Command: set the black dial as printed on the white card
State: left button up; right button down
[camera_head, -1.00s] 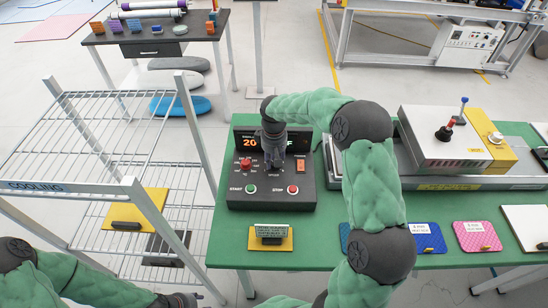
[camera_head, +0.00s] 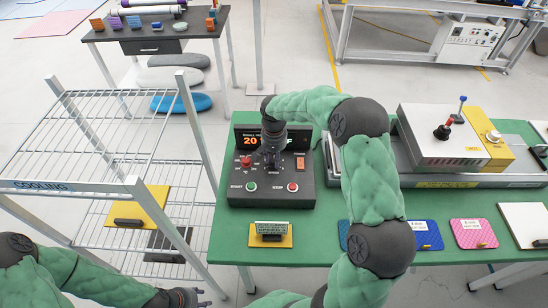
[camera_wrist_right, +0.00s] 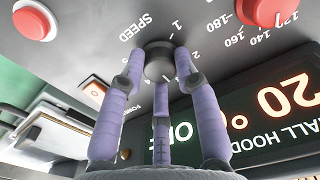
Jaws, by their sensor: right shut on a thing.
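The black dial (camera_wrist_right: 159,62) is the round SPEED knob on the dark control box (camera_head: 235,200). In the right wrist view, the purple-grey fingers of my right gripper (camera_wrist_right: 158,85) close around its sides. In the head view, my right gripper (camera_head: 271,160) comes down over the box and hides the dial. Numbers are printed around the dial, but its pointer cannot be made out. My left gripper (camera_head: 190,298) is open and empty at the bottom left.
The box has a lit display (camera_wrist_right: 255,120), a red temperature knob (camera_wrist_right: 268,10), an orange power switch (camera_wrist_right: 96,87), and green and red buttons. A wire rack (camera_head: 110,190) stands left. Blue and pink pads lie right on the green table (camera_head: 225,245).

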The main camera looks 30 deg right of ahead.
jog(key=shift+f+m, duration=0.1)
jog(key=shift+m, duration=0.3)
jog(key=c, duration=0.9)
grip_release()
notch_tip(320, 180, up, 12)
dwell(0.4)
